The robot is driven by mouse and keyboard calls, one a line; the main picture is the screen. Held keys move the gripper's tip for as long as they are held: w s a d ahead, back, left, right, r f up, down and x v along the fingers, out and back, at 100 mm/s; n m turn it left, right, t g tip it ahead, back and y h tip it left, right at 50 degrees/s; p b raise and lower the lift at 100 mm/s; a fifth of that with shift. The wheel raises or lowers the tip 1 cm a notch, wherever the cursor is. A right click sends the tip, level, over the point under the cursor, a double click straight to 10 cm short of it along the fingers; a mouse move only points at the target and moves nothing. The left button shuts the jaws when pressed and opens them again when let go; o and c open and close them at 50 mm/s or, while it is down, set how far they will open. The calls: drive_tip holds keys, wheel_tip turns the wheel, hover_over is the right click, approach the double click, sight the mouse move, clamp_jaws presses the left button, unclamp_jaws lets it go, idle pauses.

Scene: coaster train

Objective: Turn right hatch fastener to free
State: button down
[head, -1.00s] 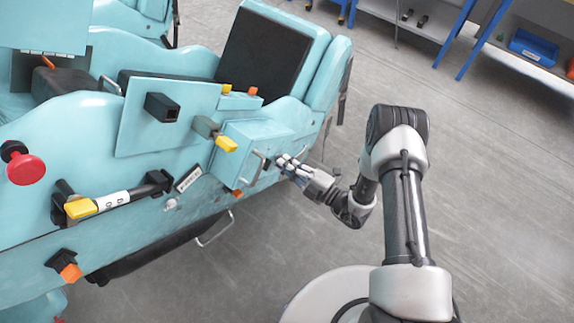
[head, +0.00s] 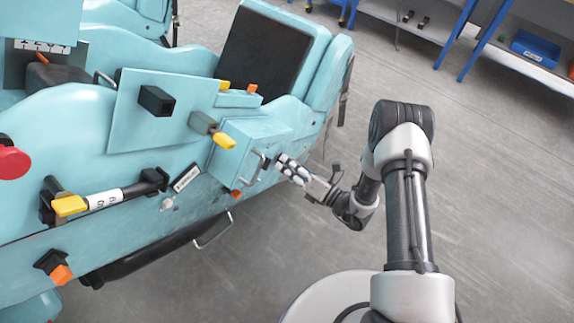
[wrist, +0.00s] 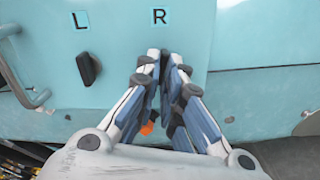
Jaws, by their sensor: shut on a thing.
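The teal hatch (wrist: 120,35) fills the upper left and middle of the wrist view. It carries an L label and an R label. Under the L is the left fastener (wrist: 88,68), a black knob standing nearly upright with a slight tilt. Directly below the R are the fingertips of my gripper (wrist: 165,62), shut around the right fastener. The fingers hide that fastener, so its angle cannot be told. In the head view my gripper (head: 281,166) reaches from the right to the end face of the teal box on the coaster car (head: 240,150).
A metal handle (wrist: 25,75) is left of the fasteners in the wrist view. An orange piece (wrist: 147,128) shows between my fingers. Yellow and orange levers sit along the car's side. The grey floor right of the car is open; shelves (head: 520,45) stand at the back right.

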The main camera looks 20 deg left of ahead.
drive_tip(key=shift+n, duration=1.5)
drive_tip(key=c, duration=1.7)
unclamp_jaws()
drive_tip(key=shift+d, duration=0.1)
drive_tip(key=v, duration=1.1)
drive_tip(key=shift+s+d+f, duration=0.1)
drive_tip(key=shift+s+d, duration=0.05)
drive_tip(key=shift+d, duration=0.2)
